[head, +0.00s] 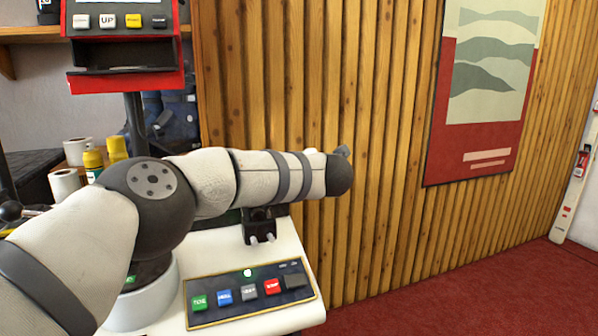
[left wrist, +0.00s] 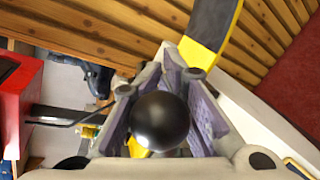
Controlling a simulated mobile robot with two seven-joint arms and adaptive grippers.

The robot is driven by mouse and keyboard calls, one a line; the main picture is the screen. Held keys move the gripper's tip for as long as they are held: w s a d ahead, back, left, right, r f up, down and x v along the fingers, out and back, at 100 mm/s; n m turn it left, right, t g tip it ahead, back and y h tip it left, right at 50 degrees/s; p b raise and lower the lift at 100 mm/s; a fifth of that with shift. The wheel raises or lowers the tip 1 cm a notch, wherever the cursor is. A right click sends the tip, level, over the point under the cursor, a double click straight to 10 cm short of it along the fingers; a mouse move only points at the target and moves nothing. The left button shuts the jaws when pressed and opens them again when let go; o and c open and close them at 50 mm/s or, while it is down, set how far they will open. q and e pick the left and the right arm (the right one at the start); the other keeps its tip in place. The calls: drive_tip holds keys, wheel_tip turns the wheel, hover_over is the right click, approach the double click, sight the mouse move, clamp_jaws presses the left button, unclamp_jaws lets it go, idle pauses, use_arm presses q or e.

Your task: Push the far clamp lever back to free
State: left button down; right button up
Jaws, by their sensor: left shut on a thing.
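In the left wrist view a glossy black ball knob (left wrist: 160,120) sits between the two grey-purple finger pads of my left gripper (left wrist: 163,78). The gripper is shut on this knob, which looks like the end of a clamp lever. The lever's shaft and pivot are hidden behind the knob and fingers. In the head view my left arm reaches across the bench to the right. It hides the knob and nearly all of the gripper. Another black ball lever (head: 10,211) shows at the left edge. My right gripper is in neither view.
A button panel (head: 250,294) lies on the white bench top below my arm. A red control box (head: 125,45) stands at upper left. A yellow and black curved band (left wrist: 212,28) is beyond the fingers. A slatted wood wall (head: 300,80) closes off the back.

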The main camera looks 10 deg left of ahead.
use_arm(q)
drive_tip(key=shift+d+f, duration=0.25)
drive_tip(key=shift+f, duration=0.15)
idle(0.5)
drive_tip(key=c, duration=1.4)
unclamp_jaws()
drive_tip(key=shift+s+r, duration=0.1)
drive_tip(key=shift+o, duration=1.1)
drive_tip(key=shift+r, duration=0.1)
drive_tip(key=shift+a, duration=0.1)
drive_tip(key=shift+r, duration=0.1)
drive_tip(key=v, duration=1.2)
